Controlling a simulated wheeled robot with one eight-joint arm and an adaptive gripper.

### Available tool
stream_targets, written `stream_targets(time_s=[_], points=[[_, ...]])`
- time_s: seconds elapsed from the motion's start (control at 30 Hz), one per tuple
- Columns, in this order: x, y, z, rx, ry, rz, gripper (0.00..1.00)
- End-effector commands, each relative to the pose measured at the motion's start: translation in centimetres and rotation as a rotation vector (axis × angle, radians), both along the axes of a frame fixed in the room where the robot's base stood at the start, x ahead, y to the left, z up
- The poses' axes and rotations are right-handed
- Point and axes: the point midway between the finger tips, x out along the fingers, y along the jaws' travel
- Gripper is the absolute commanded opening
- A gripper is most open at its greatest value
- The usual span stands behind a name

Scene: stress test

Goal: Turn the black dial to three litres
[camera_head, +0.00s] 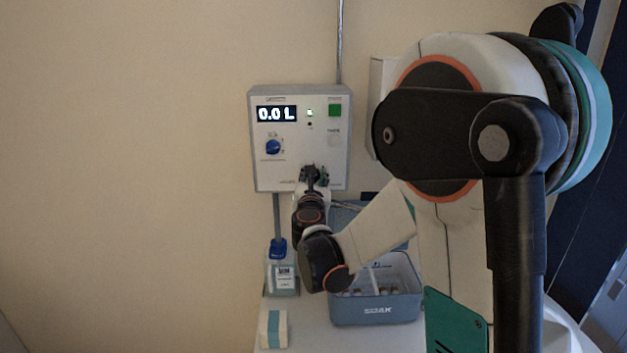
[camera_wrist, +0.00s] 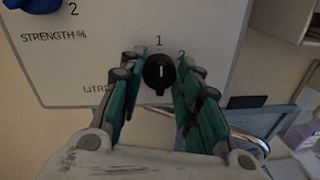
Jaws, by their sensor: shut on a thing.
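The black dial (camera_wrist: 159,73) sits on a white control panel (camera_head: 262,178), below a printed "1" and down-left of a printed "2". Its white mark stands nearly upright, towards the "1". Part of a "LITRES" label shows to its left. My gripper (camera_wrist: 158,80) has its green-padded fingers on both sides of the dial and is shut on it. In the head view my gripper (camera_head: 314,176) is at the panel's lower edge and hides the dial. The panel's display (camera_head: 276,114) reads 0.0 L.
A blue dial (camera_head: 273,147) marked for strength is on the panel, with a green button (camera_head: 335,110) at upper right. Below stand a blue crate (camera_head: 375,312) holding small items, a bottle (camera_head: 283,281) under a pipe, and a white-and-teal box (camera_head: 273,328).

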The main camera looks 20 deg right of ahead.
Motion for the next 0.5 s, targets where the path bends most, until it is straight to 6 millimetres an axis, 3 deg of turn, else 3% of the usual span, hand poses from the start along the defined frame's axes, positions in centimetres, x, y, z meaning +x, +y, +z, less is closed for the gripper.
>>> stream_targets(time_s=[0.5], points=[[-0.05, -0.12, -0.06, 0.325, -0.136, 0.000, 0.07]])
